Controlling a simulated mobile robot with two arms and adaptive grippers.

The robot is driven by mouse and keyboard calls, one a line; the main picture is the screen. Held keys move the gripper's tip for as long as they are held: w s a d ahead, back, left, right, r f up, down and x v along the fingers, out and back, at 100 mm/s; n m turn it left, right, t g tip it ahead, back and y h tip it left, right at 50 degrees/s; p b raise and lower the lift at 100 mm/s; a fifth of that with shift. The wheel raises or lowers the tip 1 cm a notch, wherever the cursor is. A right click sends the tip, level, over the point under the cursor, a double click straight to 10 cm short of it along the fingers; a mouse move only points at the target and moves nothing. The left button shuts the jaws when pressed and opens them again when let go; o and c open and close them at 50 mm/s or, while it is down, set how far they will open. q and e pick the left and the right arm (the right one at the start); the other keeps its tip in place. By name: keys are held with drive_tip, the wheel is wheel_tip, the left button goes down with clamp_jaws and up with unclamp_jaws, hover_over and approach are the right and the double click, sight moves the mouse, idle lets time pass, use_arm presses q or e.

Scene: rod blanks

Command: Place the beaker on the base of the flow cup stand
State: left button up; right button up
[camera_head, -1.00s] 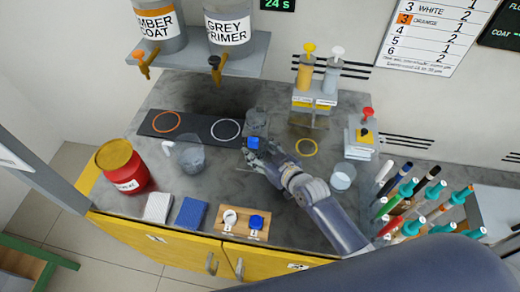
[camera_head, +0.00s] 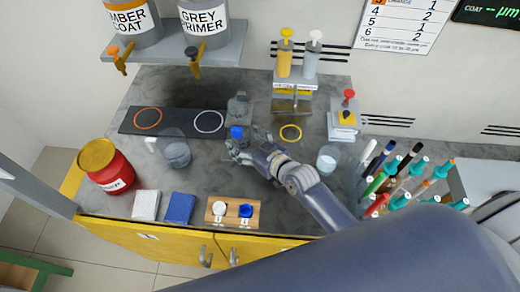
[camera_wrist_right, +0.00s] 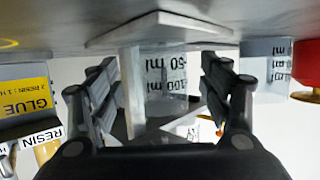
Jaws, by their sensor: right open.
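The flow cup stand (camera_head: 240,107) is grey and stands at the middle of the worktop, beside the dark strip. In the right wrist view, which is upside down, its flat base plate (camera_wrist_right: 160,30) lies on the worktop. The clear beaker (camera_wrist_right: 165,82) with ml marks appears upright on that plate. My right gripper (camera_wrist_right: 162,95) is open, with one finger on either side of the beaker; small gaps show beside it. In the head view the right gripper (camera_head: 240,148) is at the stand's front, below a small blue piece (camera_head: 237,133). The beaker is mostly hidden there.
A clear jug (camera_head: 176,153) and red can (camera_head: 107,167) stand to the left. A clear cup (camera_head: 328,159) and several upright markers (camera_head: 392,180) are to the right. Two pump bottles (camera_head: 296,60) stand behind. A wooden holder (camera_head: 232,216) lies in front.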

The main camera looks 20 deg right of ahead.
drive_tip(key=v, duration=1.1)
drive_tip(key=shift+b, duration=0.35)
